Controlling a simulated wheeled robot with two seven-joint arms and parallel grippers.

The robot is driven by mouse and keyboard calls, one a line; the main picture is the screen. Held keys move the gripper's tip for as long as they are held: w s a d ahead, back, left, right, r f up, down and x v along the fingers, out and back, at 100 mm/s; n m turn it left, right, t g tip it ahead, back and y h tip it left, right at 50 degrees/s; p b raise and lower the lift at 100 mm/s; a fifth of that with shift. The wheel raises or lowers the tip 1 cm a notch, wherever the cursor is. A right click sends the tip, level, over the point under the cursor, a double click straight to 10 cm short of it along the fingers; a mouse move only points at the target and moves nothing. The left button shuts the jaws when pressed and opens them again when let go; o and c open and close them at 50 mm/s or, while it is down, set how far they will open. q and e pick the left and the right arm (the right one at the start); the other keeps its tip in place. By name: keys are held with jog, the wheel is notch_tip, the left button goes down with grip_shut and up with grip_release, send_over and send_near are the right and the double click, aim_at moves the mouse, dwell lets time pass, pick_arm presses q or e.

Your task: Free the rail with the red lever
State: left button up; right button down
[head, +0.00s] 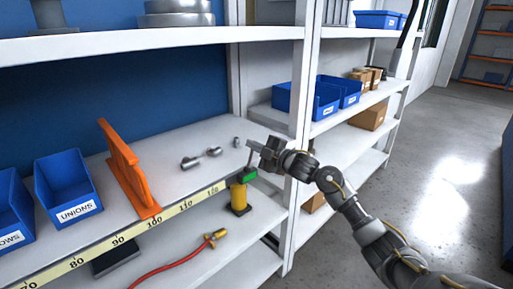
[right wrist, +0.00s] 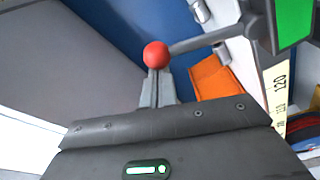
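The red lever is a grey arm (right wrist: 205,42) with a red ball knob (right wrist: 156,54), joined to a green block (right wrist: 293,22). In the head view the green block (head: 249,174) sits at the shelf's front edge, and the knob is hidden by my right gripper (head: 257,149). In the right wrist view the gripper's fingers (right wrist: 158,90) are close together, tips at the knob; the whole ball shows, and I cannot tell whether they touch it. A yellow numbered scale (head: 130,242) runs along the shelf edge. An orange upright piece (head: 128,170) stands across it near 100. My left gripper is not in view.
Metal fittings (head: 191,162) lie on the shelf left of my right gripper. A blue bin (head: 68,184) labelled UNIONS stands at left. A shelf post (head: 298,130) rises close beside my right gripper. Below are a yellow cylinder (head: 238,196) and a red hose (head: 170,265).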

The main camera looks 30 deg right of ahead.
jog(key=s+r+b, duration=0.1)
jog(key=s+b, duration=0.1)
jog(key=s, duration=0.7)
jog(key=shift+s+d+r, duration=0.15)
jog(key=shift+s+d, duration=0.05)
jog(key=shift+d, duration=0.1)
jog(key=shift+d, duration=0.1)
